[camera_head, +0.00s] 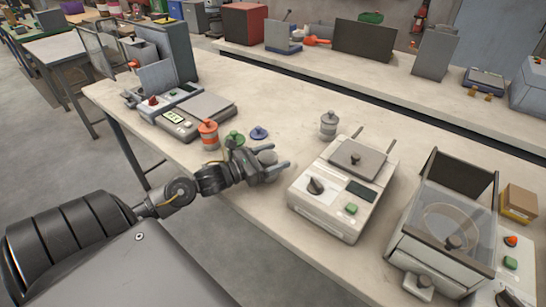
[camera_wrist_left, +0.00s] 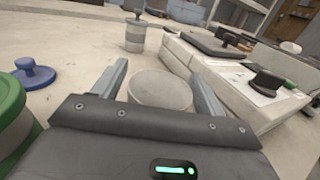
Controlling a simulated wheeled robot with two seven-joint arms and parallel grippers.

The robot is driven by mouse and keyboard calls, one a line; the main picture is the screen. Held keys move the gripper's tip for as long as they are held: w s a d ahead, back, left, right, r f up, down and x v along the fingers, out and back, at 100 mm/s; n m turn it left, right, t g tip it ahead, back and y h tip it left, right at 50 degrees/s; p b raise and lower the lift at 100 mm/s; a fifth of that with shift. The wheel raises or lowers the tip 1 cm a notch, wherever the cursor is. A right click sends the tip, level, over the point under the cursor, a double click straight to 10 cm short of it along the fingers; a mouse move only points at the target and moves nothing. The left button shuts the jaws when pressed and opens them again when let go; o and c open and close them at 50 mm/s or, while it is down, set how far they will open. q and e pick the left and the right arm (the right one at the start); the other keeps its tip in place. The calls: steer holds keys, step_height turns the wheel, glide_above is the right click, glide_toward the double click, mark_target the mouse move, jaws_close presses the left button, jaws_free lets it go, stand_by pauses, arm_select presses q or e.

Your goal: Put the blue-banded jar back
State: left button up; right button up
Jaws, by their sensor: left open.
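My left gripper (camera_head: 278,158) is open at the near side of the table, with its fingers pointing right. My right gripper is not in view.
An orange-banded jar (camera_head: 208,134) and a green-topped jar (camera_head: 235,140) stand left of the gripper. A grey jar (camera_head: 328,125) stands behind right. A white hotplate-like device (camera_head: 330,205) is close on the right; a scale (camera_head: 180,122) is at the left.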

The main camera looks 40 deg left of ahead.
arm_select(q)
steer(key=shift+r, duration=0.1)
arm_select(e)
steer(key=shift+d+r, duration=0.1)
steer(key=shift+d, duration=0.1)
arm_select(q)
steer(key=shift+s, duration=0.2)
steer(key=v, duration=0.3)
steer(key=b+v, duration=0.1)
steer(key=v, duration=0.3)
steer(key=shift+a+f, duration=0.1)
steer(key=shift+f, duration=0.1)
steer(key=v, duration=0.3)
steer(key=shift+s+r+b, duration=0.1)
steer(key=shift+s+b, duration=0.1)
steer(key=shift+b, duration=0.15)
steer(key=shift+s+a, duration=0.15)
steer(key=shift+s, duration=0.2)
steer(key=shift+s+a, duration=0.1)
steer(key=shift+s, duration=0.1)
steer(key=shift+r, duration=0.1)
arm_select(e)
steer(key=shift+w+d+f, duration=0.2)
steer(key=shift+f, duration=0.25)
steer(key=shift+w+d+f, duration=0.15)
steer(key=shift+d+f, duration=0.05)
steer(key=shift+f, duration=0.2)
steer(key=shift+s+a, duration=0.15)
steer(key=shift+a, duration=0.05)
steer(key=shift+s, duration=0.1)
